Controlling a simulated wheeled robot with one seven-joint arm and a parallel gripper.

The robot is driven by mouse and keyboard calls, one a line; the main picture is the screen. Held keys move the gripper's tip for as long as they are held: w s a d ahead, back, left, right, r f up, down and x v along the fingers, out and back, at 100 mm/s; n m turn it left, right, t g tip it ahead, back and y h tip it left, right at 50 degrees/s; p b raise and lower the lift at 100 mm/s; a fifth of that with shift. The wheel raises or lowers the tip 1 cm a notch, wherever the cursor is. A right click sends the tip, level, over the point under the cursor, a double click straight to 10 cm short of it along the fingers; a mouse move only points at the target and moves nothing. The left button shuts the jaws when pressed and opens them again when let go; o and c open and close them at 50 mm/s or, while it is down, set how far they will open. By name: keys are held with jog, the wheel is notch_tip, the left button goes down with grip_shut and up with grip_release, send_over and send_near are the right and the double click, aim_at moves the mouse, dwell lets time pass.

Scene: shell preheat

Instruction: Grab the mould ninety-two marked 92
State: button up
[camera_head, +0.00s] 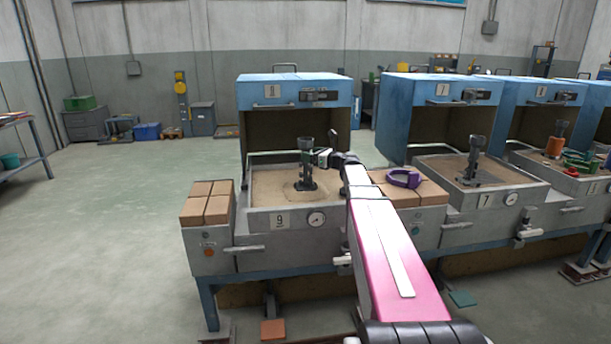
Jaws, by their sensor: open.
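A dark grey upright mould-like piece (307,178) with a flared base stands on the sand bed of the nearest station, whose front plate reads 9. No mark 92 is legible on it, so I cannot tell whether it is mould ninety-two. A similar dark piece (473,160) stands in the station to the right, plate 7. My gripper (319,157) is open beside the upper part of the nearest piece, on its right. It is small here, and I cannot tell whether the fingers touch or surround the piece.
A blue hood (295,90) rises behind the nearest station. Tan bricks (207,203) sit left of its bed. A purple clamp-like thing (404,178) lies on bricks between stations. A third station holds an orange-and-dark piece (555,145) and green tools.

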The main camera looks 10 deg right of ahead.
jog(key=x, duration=0.3)
jog(key=shift+w+a, duration=0.15)
grip_shut()
jog(key=shift+r, duration=0.2)
